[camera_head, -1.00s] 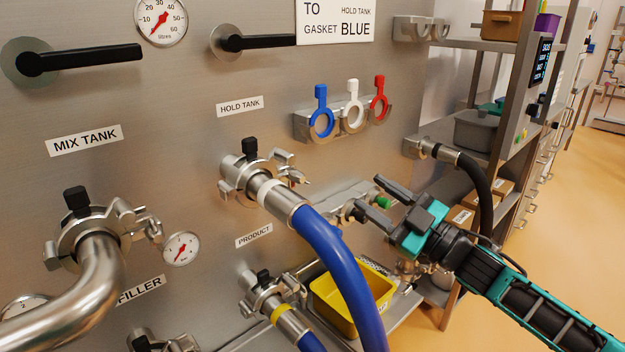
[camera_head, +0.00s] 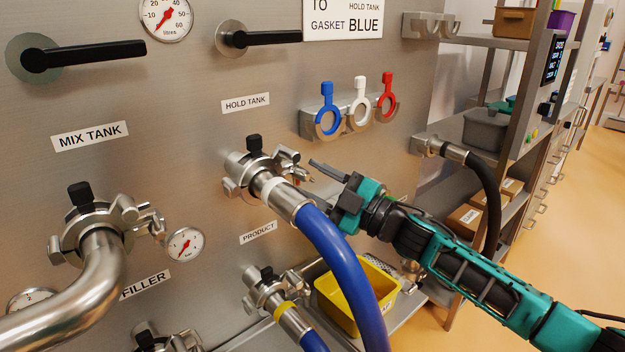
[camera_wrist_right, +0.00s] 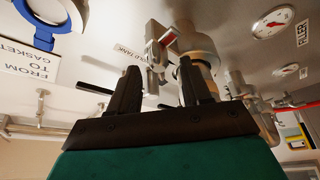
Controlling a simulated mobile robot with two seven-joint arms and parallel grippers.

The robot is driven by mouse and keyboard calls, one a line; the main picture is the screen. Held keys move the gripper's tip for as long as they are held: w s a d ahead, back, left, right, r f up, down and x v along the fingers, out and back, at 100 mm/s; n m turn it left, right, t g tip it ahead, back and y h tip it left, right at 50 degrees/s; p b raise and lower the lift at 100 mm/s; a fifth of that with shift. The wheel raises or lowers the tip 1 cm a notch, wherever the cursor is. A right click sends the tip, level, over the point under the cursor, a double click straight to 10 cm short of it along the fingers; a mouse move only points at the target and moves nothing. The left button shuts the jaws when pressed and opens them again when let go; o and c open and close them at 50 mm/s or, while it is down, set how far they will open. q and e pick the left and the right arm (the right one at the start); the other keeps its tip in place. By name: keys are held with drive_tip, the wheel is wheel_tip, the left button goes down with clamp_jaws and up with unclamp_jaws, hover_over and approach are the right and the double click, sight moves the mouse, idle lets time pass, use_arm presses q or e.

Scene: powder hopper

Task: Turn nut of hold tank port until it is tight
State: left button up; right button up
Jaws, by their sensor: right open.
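The hold tank port (camera_head: 235,166) is a steel port on the panel, with a blue hose (camera_head: 335,245) joined to it by a clamp (camera_head: 258,160) with a black knob on top. The clamp's nut (camera_head: 303,173) sticks out on its right side, close to my right gripper. My right gripper (camera_head: 318,180) is open, its fingers pointing left toward the nut; the lower finger is partly hidden. In the right wrist view the two dark fingers (camera_wrist_right: 159,66) stand apart, with the clamp (camera_wrist_right: 168,38) just beyond their tips. I cannot tell whether they touch it. My left gripper is out of view.
The mix tank port (camera_head: 92,225) with its steel pipe is at left. Below is the product port (camera_head: 270,290) with another hose. A yellow bin (camera_head: 340,305) sits under my right arm. Coloured rings (camera_head: 358,103) hang above; a black hose (camera_head: 488,195) hangs at right.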

drive_tip(key=shift+w+a+r, duration=0.1)
drive_tip(key=shift+w+a, duration=0.15)
drive_tip(key=shift+a, duration=0.1)
drive_tip(key=shift+c, duration=0.2)
